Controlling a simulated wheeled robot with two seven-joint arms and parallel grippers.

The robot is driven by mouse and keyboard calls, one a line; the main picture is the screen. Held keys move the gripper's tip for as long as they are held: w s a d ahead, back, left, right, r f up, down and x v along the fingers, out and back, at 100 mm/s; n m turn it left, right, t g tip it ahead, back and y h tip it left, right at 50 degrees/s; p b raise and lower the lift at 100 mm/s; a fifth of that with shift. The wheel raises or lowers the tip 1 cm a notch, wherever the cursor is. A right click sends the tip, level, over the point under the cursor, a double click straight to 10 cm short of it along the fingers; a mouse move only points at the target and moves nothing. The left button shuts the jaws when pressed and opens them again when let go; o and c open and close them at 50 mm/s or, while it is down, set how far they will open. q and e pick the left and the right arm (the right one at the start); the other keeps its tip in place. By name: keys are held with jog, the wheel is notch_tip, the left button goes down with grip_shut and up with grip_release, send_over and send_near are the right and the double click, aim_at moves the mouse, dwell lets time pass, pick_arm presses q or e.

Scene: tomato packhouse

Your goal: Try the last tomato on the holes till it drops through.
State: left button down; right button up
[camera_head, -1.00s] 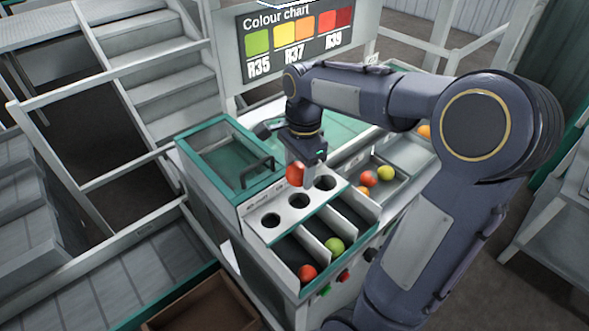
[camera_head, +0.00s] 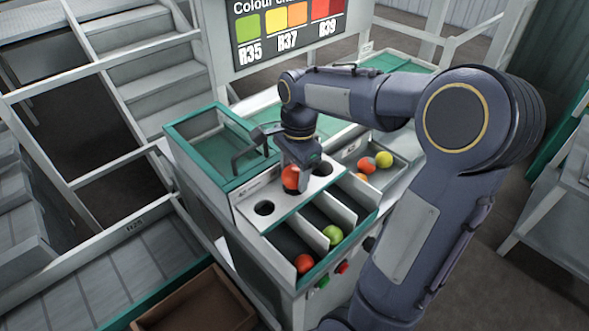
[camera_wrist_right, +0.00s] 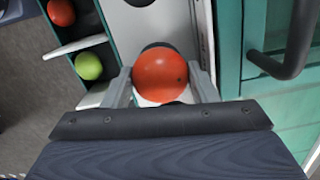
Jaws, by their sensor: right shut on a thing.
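My right gripper (camera_head: 290,178) is shut on a red tomato (camera_head: 291,177), which also shows between the fingers in the right wrist view (camera_wrist_right: 160,75). The tomato is at the middle hole of the white hole plate (camera_head: 278,212). It covers most of that hole, and a dark edge shows beside it in the wrist view. Whether it touches the rim I cannot tell. The left hole (camera_head: 264,208) is clear, and the right hole (camera_head: 322,168) is partly behind the gripper. My left gripper is not in view.
Lanes below the plate hold a red tomato (camera_head: 304,263) and a green tomato (camera_head: 332,234); the right lane looks empty. A tray at right holds a yellow tomato (camera_head: 383,159), a red one (camera_head: 366,166) and an orange one. A black handle (camera_head: 248,152) stands close left of the gripper.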

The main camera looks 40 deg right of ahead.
aim_at(293, 170)
dwell(0.6)
jog(key=shift+f, duration=0.1)
jog(key=o, duration=0.8)
dwell(1.2)
jog(key=shift+w+r+p, duration=0.1)
jog(key=shift+r+p, duration=0.85)
jog(key=shift+p, duration=0.05)
notch_tip(293, 170, up, 5)
jog(key=p, duration=0.5)
jog(key=shift+r, duration=0.15)
